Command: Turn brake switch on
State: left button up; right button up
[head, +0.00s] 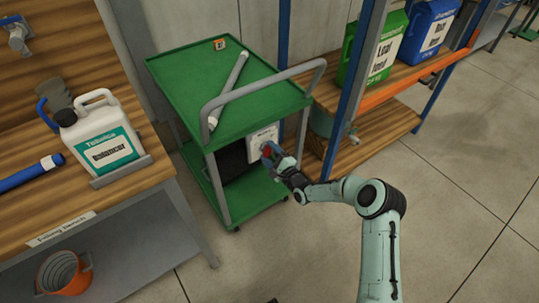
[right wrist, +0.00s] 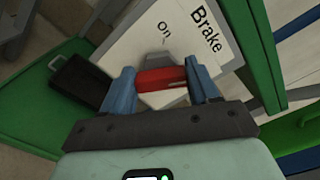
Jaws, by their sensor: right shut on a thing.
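The brake switch shows in the right wrist view as a red handle (right wrist: 162,78) on a white plate (right wrist: 172,35) lettered "Brake" and "On". In the head view the white plate (head: 262,138) is on the front of the green cart (head: 226,122), below its top tray. My right gripper (right wrist: 162,82) has its two blue fingers on either side of the red handle and is shut on it. In the head view the right gripper (head: 271,154) is at the plate, with a little red showing. The handle's far side is hidden. My left gripper is out of view.
A wooden bench (head: 115,195) with a white jug (head: 98,135) stands left of the cart. A grey tube (head: 229,88) lies on the cart top under a grey push rail (head: 262,85). A shelf (head: 375,140) with bags stands right. Floor at lower right is clear.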

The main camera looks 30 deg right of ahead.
jog(key=n, duration=0.2)
jog(key=n+b, duration=0.2)
jog(key=n, duration=0.1)
jog(key=shift+f+n, duration=0.3)
jog(key=n+b, duration=0.2)
jog(key=n, duration=0.2)
jog(key=shift+f, duration=0.1)
jog(key=shift+n, duration=0.7)
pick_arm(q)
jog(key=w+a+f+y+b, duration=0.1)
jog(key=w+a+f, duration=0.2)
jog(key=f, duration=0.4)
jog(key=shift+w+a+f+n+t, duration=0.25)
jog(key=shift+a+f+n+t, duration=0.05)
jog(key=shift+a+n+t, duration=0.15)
pick_arm(e)
jog(key=shift+f+n, duration=0.1)
jog(key=shift+n, duration=1.9)
jog(key=shift+d, duration=0.1)
jog(key=o, duration=1.1)
jog(key=shift+c, duration=0.2)
jog(key=shift+s, duration=0.1)
